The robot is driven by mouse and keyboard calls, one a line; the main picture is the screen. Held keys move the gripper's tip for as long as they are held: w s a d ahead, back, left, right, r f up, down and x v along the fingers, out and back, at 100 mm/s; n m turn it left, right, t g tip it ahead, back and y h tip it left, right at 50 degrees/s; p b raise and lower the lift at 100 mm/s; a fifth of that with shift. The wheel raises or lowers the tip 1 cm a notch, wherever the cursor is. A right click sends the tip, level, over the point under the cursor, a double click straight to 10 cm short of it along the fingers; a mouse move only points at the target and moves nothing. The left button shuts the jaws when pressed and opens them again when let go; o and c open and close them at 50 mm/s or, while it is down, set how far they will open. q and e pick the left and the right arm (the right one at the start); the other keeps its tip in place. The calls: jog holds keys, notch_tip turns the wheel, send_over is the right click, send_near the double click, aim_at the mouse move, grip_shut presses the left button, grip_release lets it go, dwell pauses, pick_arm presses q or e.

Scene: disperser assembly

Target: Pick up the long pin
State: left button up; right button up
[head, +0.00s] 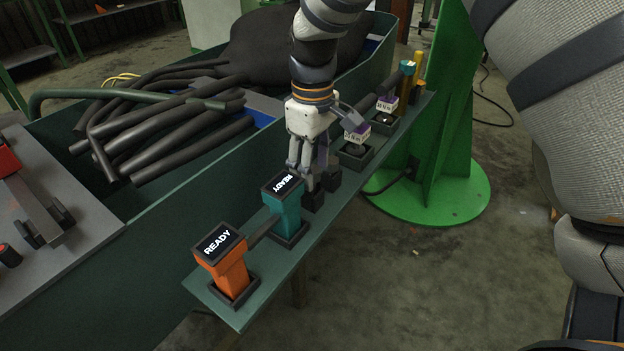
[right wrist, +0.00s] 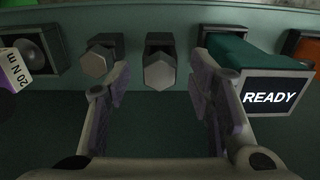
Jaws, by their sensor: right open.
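Two dark hexagonal pins stand side by side on the green shelf (head: 205,288). In the right wrist view one pin (right wrist: 160,68) is in the middle, between my fingers, and the other pin (right wrist: 98,60) is to its left, outside them. The middle pin looks a little larger; I cannot tell for sure which is the long one. In the head view the pins show as dark blocks (head: 314,199) below my right gripper (head: 304,165), partly hidden by it. My right gripper (right wrist: 160,78) is open, its fingers apart on either side of the middle pin, with no clear contact. My left gripper is not in view.
A teal READY tool (right wrist: 268,75) stands close by the right finger, with an orange READY tool (head: 228,265) beyond. Purple-white 20 Nm tools (head: 357,133) sit in holders on the other side. A green bin with black hoses (head: 190,140) borders the shelf.

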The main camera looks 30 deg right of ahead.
jog(key=shift+r, duration=0.1)
grip_shut()
